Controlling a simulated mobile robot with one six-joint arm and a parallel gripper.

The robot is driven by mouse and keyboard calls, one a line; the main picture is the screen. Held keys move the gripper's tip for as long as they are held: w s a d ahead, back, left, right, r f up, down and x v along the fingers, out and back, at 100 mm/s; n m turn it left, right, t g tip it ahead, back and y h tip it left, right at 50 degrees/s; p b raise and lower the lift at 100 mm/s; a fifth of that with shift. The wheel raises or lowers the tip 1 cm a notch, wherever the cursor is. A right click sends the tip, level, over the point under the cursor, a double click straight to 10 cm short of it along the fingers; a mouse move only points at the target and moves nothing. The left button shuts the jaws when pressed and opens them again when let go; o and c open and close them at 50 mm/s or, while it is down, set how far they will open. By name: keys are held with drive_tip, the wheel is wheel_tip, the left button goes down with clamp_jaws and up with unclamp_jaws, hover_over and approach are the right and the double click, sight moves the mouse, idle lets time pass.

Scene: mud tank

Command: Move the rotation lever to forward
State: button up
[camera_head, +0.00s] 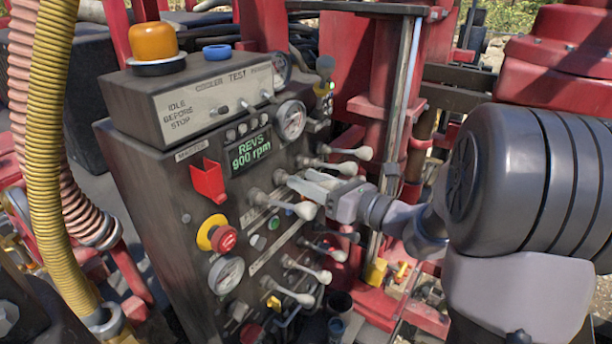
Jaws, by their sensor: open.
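A dark control panel holds several levers with pale knobs, and their labels are too small to read, so I cannot tell which is the rotation lever. My gripper (300,184) is open, with its fingers pointing left at the panel's lever area. One pale-knobbed lever (305,210) is just below the fingers. Another lever (347,168) is just above the gripper, and one more (364,153) is higher up. Further levers (323,276) stick out below. I cannot tell whether the fingers touch or surround any lever, as they partly hide the panel there.
A red emergency button (222,238), a red switch guard (208,180), a display reading 900 rpm (250,152) and gauges (226,275) sit on the panel. An orange beacon (153,43) stands on top. Yellow and pink hoses (52,150) hang at left. A red mast (375,80) stands behind.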

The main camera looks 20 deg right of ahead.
drive_tip(key=shift+w+a, duration=0.25)
drive_tip(key=shift+w, duration=0.15)
clamp_jaws()
idle(1.2)
